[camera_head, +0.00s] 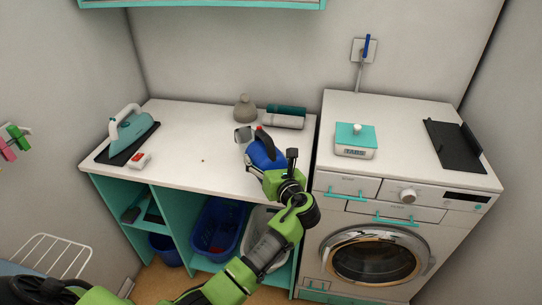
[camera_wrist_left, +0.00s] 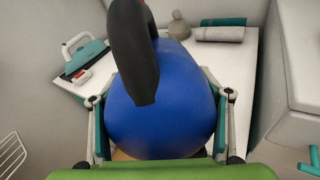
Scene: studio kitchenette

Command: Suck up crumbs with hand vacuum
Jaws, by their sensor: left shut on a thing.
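The hand vacuum (camera_head: 264,154) has a blue body, a dark handle and a greyish nozzle end pointing to the back left. My left gripper (camera_head: 272,168) is shut on its blue body and holds it over the right part of the white counter. In the left wrist view the blue body (camera_wrist_left: 160,115) fills the space between the fingers, with the dark handle above it. A tiny dark speck (camera_head: 203,160), perhaps a crumb, lies on the counter left of the vacuum. I cannot tell whether the nozzle touches the counter. My right gripper is not in view.
An iron (camera_head: 131,128) and a red-and-white item (camera_head: 138,160) stand at the counter's left. A grey rounded object (camera_head: 245,109) and rolled towels (camera_head: 286,117) are at the back. A washing machine (camera_head: 340,215) with a scale (camera_head: 355,142) on top stands right.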

